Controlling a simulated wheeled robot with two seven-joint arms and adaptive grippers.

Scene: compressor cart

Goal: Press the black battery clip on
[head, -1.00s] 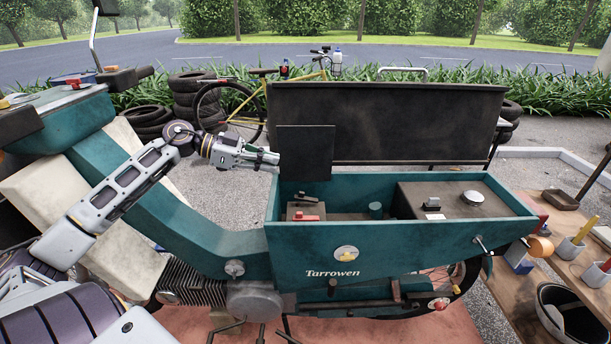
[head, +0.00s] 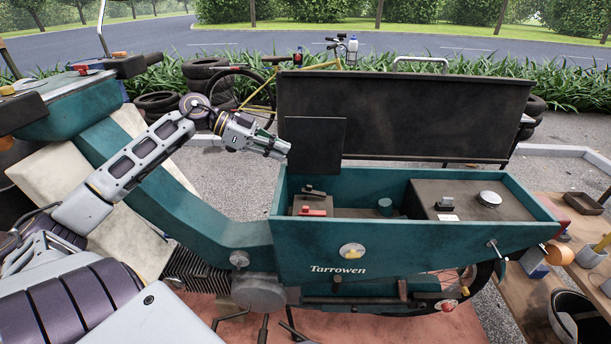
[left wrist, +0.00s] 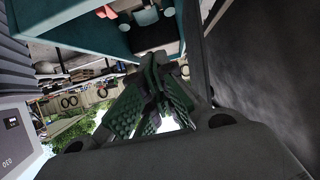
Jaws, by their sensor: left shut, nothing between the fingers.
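The black battery clip (head: 314,190) looks like a small dark bar on the back of the battery (head: 302,203), inside the teal compartment (head: 420,236). A red clip (head: 313,212) sits in front of it on the same battery. My left gripper (head: 288,151) is shut and empty, above and left of the battery, by the dark upright flap (head: 315,146). In the left wrist view its green padded fingers (left wrist: 155,88) are together, and the red part (left wrist: 106,11) shows at the top edge. Whether the black clip is seated cannot be told. My right gripper is not in view.
The large open dark lid (head: 430,115) stands behind the compartment. A raised dark box (head: 470,206) with a round silver cap (head: 489,198) fills its right end. A wooden bench (head: 535,290) stands at the right. There is open air above the battery.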

